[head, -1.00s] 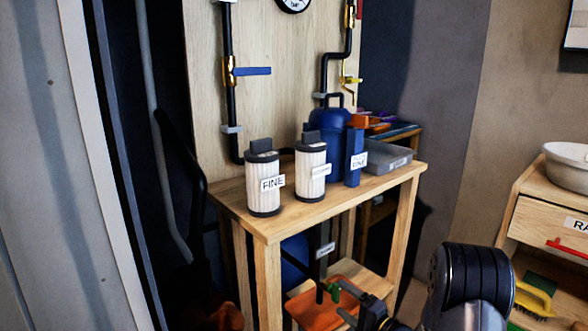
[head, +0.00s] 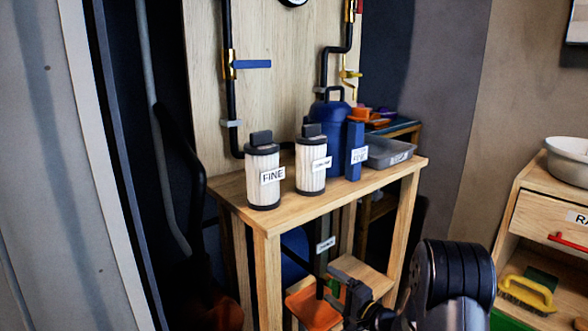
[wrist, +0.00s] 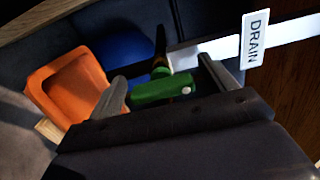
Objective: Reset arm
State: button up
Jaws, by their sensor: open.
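My gripper (head: 338,287) is low in front of the wooden stand, near its lower shelf. In the wrist view my gripper (wrist: 163,70) has its two grey fingers apart. A green valve handle (wrist: 163,91) shows between the fingers, on a dark pipe; whether a finger touches it cannot be told. The green handle is small and partly covered in the head view (head: 334,287). A white label reading DRAIN (wrist: 255,40) is to the right in the wrist view.
An orange tray (head: 314,309) lies on the lower shelf beside my gripper. The wooden stand (head: 270,226) carries two white filters (head: 262,180) (head: 311,172), a blue filter housing (head: 329,137) and a grey bin (head: 388,153). A drawer cabinet (head: 545,215) stands at the right.

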jog(key=m, duration=0.4)
jog(key=shift+s+d+r, duration=0.1)
jog(key=shift+d+r, duration=0.05)
jog(key=m+p, duration=0.1)
jog(key=m, duration=0.1)
jog(key=shift+r+m, duration=0.1)
jog(key=shift+m, duration=0.2)
jog(key=m+p, duration=0.3)
jog(key=p, duration=0.2)
jog(key=shift+r+m, duration=0.15)
jog(key=shift+m, duration=0.25)
jog(key=m+p, duration=0.4)
jog(key=p, duration=0.1)
jog(key=shift+d, duration=0.1)
jog(key=p+v, duration=0.1)
jog(key=v, duration=0.7)
jog(key=shift+f, duration=0.25)
